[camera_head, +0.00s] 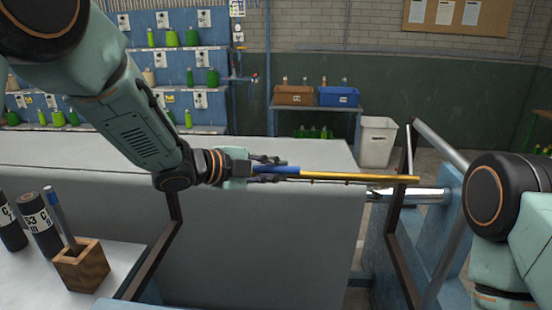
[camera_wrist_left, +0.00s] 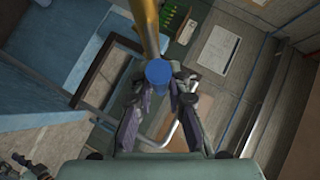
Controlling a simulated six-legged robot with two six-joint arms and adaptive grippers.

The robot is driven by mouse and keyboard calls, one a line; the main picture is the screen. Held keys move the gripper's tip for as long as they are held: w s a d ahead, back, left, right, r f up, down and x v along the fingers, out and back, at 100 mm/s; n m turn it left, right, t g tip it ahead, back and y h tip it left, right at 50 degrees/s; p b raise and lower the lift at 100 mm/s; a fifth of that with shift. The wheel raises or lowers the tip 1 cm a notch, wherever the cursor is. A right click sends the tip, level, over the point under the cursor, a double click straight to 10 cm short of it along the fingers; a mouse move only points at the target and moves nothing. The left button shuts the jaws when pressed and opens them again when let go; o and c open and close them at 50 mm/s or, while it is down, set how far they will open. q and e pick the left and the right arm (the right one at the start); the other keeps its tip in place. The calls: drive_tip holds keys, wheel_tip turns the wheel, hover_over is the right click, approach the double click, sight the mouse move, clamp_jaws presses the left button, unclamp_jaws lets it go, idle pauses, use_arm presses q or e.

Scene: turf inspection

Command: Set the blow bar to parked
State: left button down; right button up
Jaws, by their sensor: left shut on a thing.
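The blow bar (camera_head: 360,178) is a long, thin yellow bar with a blue grip (camera_head: 278,169) at its left end and small dark bits along its underside. It lies nearly level in the head view, pointing right. My left gripper (camera_head: 284,170) is shut on the blue grip. In the left wrist view the yellow bar (camera_wrist_left: 148,30) runs away from the blue end (camera_wrist_left: 158,72), which sits between the fingers of my left gripper (camera_wrist_left: 162,80). The bar's far end reaches near a dark upright frame (camera_head: 396,215). My right gripper is out of view.
A long grey-topped counter (camera_head: 285,150) stands behind the bar. A wooden holder (camera_head: 82,267) and dark cylinders (camera_head: 38,222) stand at lower left. A white bin (camera_head: 378,143), brown box (camera_head: 294,95) and blue box (camera_head: 338,96) are farther back. A blue structure (camera_head: 448,225) stands at right.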

use_arm(q)
drive_tip(key=shift+s+r+p, duration=0.25)
drive_tip(key=shift+r+p, duration=0.5)
drive_tip(key=shift+r, duration=0.35)
drive_tip(key=shift+s+r+p, duration=0.15)
drive_tip(key=shift+r+p, duration=0.4)
drive_tip(key=shift+r, duration=0.35)
drive_tip(key=shift+s+r+p, duration=0.2)
drive_tip(key=shift+r+p, duration=0.3)
drive_tip(key=shift+r, duration=0.45)
drive_tip(key=shift+s+r+p, duration=0.15)
drive_tip(key=shift+r+p, duration=0.4)
drive_tip(key=shift+r, duration=0.35)
drive_tip(key=c, duration=1.7)
unclamp_jaws()
drive_tip(key=o, duration=0.4)
drive_tip(key=shift+f, duration=0.25)
